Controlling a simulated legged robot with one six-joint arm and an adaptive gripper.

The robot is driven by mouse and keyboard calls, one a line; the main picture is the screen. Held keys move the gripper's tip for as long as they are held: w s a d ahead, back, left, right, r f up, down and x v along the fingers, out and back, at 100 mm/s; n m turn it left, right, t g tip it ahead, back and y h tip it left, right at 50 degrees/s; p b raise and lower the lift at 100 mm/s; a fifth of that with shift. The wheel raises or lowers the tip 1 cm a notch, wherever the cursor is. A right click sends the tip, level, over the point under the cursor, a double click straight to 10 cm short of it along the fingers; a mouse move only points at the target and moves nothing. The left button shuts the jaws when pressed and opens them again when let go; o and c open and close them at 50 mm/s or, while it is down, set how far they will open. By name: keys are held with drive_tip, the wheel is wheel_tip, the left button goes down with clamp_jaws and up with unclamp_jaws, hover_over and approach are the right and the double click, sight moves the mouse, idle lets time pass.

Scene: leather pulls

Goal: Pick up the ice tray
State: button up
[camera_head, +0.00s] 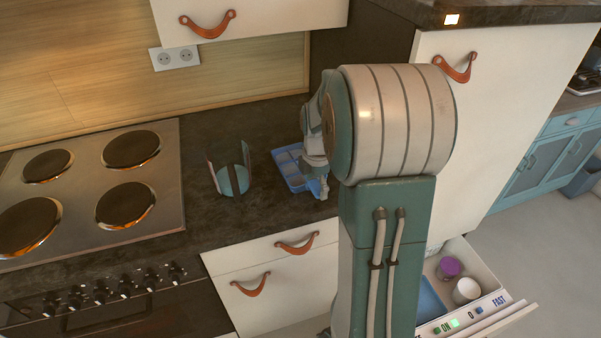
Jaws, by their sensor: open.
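The ice tray (285,163) is a blue tray with several compartments, lying on the dark countertop near its right end. My gripper (318,172) is over the right part of the tray, pointing down. My own arm and wrist hide much of the gripper and the tray's right end. The gripper is open. Whether its fingers touch the tray cannot be told from this view.
A teal round item in a holder (232,180) stands on the counter left of the tray. A stove (88,185) is farther left. A tall white cabinet (500,110) rises at right.

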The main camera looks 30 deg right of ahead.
drive_tip(key=shift+d, duration=0.1)
drive_tip(key=c, duration=1.1)
drive_tip(key=shift+r, duration=0.1)
